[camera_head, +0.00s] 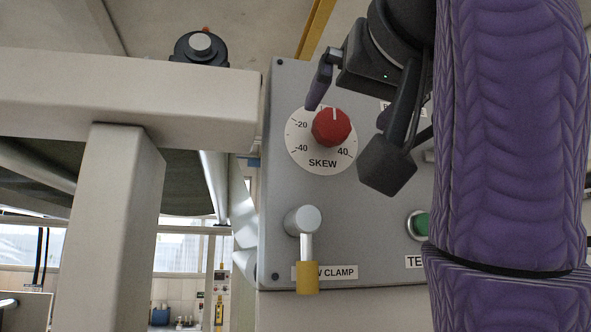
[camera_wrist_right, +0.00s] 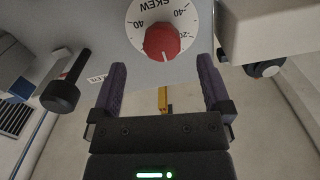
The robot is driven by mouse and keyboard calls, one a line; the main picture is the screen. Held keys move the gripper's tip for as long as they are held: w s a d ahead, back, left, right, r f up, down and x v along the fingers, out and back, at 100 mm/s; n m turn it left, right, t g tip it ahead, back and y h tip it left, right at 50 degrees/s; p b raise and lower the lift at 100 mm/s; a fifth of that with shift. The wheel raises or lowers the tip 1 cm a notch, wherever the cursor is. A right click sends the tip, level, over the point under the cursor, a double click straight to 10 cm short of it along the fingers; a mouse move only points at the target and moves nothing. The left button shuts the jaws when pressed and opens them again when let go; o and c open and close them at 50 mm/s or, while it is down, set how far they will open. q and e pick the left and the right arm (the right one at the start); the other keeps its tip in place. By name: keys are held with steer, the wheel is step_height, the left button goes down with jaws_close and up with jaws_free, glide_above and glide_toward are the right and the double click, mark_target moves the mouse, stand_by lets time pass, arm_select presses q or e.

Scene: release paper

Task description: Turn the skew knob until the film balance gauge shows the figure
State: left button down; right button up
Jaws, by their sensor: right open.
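The red skew knob (camera_head: 332,127) sits on a round white dial (camera_head: 318,163) marked SKEW, on a grey panel. Its white line points about straight up, between the -20 side and the 40 side. The knob also shows upside down in the wrist view (camera_wrist_right: 162,42). My right gripper (camera_wrist_right: 160,80) is open and empty, its two purple fingers apart just short of the knob. In the head view one finger shows above and left of the knob; the other is hidden. I see no film balance gauge. My left gripper is out of view.
A black lever (camera_head: 388,165) stands out to the right of the knob. A clamp (camera_head: 303,221) with a yellow-tipped handle hangs below, label partly covered. A green button (camera_head: 421,224) is lower right, partly behind my purple arm. A beige beam (camera_head: 130,95) crosses at left.

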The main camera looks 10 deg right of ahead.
mark_target(335, 123)
steer(key=shift+w+r, duration=0.25)
steer(key=w+r+p, duration=0.1)
steer(key=p, duration=0.2)
steer(key=shift+w+a, duration=0.15)
steer(key=w, duration=0.2)
steer(key=w+p, duration=0.1)
steer(key=w, duration=0.1)
steer(key=w+f+p, duration=0.1)
steer(key=shift+w, duration=0.4)
steer(key=shift+s+r, duration=0.1)
steer(key=shift+s, duration=0.35)
steer(key=shift+w, duration=0.35)
steer(key=c, duration=1.3)
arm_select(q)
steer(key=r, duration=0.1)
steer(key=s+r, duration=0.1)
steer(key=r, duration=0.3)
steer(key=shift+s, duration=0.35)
